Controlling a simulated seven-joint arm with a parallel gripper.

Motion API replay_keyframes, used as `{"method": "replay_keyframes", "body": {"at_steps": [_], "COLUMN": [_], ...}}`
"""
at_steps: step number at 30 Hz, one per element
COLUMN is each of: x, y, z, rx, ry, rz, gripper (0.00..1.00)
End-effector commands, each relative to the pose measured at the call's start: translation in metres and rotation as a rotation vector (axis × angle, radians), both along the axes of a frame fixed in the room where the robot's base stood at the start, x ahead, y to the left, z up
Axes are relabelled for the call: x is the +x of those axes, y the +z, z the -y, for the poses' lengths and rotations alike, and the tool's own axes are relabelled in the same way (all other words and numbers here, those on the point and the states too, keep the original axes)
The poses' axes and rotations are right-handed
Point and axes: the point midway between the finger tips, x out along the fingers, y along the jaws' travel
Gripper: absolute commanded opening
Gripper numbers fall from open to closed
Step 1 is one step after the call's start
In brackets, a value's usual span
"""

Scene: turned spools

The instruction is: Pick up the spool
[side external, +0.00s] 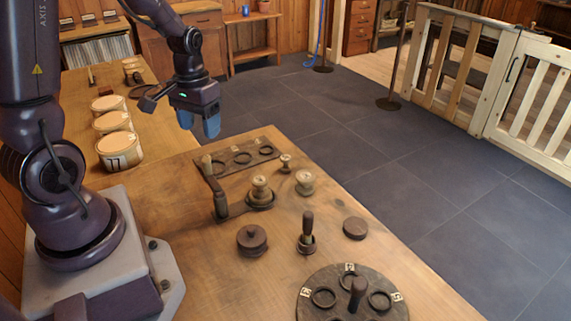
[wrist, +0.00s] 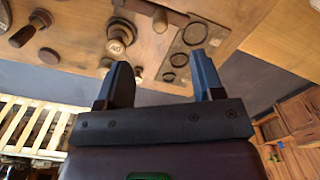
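Several pale turned wooden spools stand on the wooden table. One spool (side external: 260,189) stands upright in a dark round holder beside a crank handle; in the wrist view a spool top (wrist: 120,38) marked 40 shows above the fingers. A second, squat spool (side external: 304,183) stands to its right, and a small spool (side external: 285,162) stands behind them. I cannot tell which spool is meant.
A dark board with rings (side external: 238,157) lies behind the spools. A lidded dark pot (side external: 252,240), a dark-handled tool (side external: 307,230), a brown disc (side external: 355,228) and a round numbered plate (side external: 335,300) stand nearer. Labelled tubs (side external: 120,150) stand at left.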

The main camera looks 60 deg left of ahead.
Motion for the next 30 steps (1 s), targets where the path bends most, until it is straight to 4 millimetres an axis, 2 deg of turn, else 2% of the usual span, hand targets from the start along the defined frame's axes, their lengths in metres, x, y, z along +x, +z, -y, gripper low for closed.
{"method": "replay_keyframes", "body": {"at_steps": [6,9,11,14,18,24,27,30], "x": [0.0,0.001,0.011,0.043,0.105,0.172,0.194,0.207], "y": [-0.001,-0.012,-0.019,-0.035,-0.057,-0.074,-0.073,-0.062], "z": [0.001,0.006,0.006,0.004,0.001,0.001,-0.001,-0.006], "rx": [-0.001,-0.018,-0.025,-0.031,-0.043,-0.04,-0.022,0.005], "ry": [-0.003,-0.018,-0.039,-0.151,-0.571,-1.201,-1.472,-1.671], "rz": [-0.003,-0.032,-0.045,-0.058,-0.055,-0.022,-0.005,0.005], "gripper": [0.61,0.61,0.61,0.61,0.61,0.61,0.61,0.61]}}
